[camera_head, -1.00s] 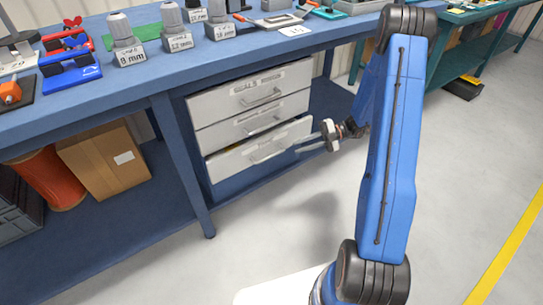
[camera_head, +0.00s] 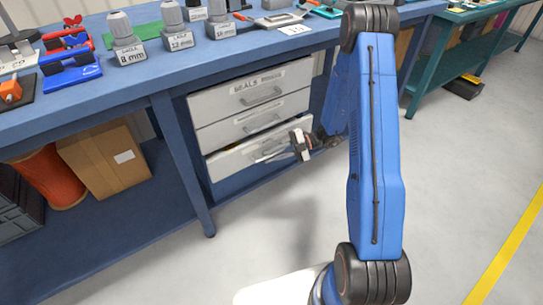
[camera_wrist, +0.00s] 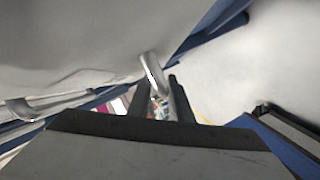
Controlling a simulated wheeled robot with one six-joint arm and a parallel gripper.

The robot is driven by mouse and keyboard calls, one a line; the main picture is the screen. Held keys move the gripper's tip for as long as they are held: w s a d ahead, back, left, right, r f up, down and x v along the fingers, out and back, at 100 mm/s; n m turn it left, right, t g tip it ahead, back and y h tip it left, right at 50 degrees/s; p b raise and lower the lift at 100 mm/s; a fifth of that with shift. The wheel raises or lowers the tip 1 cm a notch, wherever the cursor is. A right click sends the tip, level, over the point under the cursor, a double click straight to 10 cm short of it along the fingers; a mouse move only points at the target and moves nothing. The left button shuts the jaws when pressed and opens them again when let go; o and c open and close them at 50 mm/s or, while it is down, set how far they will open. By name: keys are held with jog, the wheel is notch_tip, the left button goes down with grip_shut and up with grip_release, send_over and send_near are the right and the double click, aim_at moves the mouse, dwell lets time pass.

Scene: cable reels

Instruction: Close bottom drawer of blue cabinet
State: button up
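The blue cabinet sits under the blue workbench and has white drawers. The bottom drawer (camera_head: 225,165) stands slightly out, with a dark gap along its top edge. My gripper (camera_head: 262,158) is at the right half of that drawer's front, by its handle, and hides part of it. In the wrist view my gripper (camera_wrist: 158,98) has its two dark fingers apart. A silver handle (camera_wrist: 152,72) shows between and just beyond the fingertips. I cannot tell whether the fingers touch it.
The top drawer (camera_head: 255,90) and middle drawer (camera_head: 250,123) look shut. A bench leg (camera_head: 182,165) stands left of the drawers. A cardboard box (camera_head: 103,160) and an orange reel (camera_head: 48,178) are on the lower shelf. The floor in front is clear.

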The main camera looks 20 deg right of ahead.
aim_at(270, 148)
grip_shut()
jog(key=w, duration=0.2)
jog(key=w+a, duration=0.1)
jog(key=w, duration=0.1)
grip_release()
jog(key=shift+a, duration=0.1)
jog(key=v, duration=1.7)
jog(key=shift+d, duration=0.25)
jog(key=shift+s+r, duration=0.1)
